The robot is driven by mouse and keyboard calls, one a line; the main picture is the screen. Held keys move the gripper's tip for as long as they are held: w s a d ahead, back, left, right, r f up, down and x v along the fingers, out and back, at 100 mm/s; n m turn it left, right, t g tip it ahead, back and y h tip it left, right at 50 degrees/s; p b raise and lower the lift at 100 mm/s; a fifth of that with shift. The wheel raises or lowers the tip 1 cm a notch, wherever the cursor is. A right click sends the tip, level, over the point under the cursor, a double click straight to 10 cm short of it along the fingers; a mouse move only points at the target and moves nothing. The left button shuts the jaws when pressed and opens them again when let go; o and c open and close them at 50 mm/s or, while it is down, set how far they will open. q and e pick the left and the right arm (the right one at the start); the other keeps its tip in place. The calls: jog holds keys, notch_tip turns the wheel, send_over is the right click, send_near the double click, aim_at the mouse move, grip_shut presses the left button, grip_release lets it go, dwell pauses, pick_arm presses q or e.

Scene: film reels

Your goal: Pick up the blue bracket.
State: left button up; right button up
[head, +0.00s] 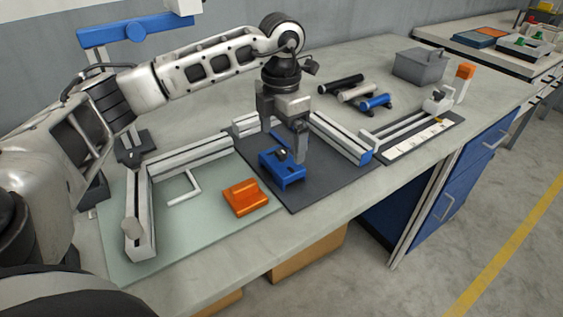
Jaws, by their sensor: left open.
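The blue bracket (290,176) lies on a dark grey mat (330,190) in the middle of the bench. My left gripper (283,150) points down right over it, with its fingers open. One finger comes down at the bracket's right side, and the other is at its back left. I cannot tell whether the fingers touch it. The fingers hide part of the bracket's top and back. My right gripper is not in view.
An orange block (245,197) lies left of the bracket on a pale green mat (190,225) with metal rails (140,215). Several cylinders (358,93), a grey box (419,64) and a slide fixture (415,135) stand behind and right. The bench's front edge is close.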

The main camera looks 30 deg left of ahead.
aim_at(281, 150)
pick_arm(q)
jog(key=shift+w+a+f+p, duration=0.1)
jog(key=shift+f+p, duration=0.15)
jog(key=shift+f, duration=1.35)
jog(key=shift+w+f+p, duration=0.1)
jog(key=shift+f+p, duration=0.1)
jog(key=shift+f, duration=1.4)
jog(key=c, duration=0.9)
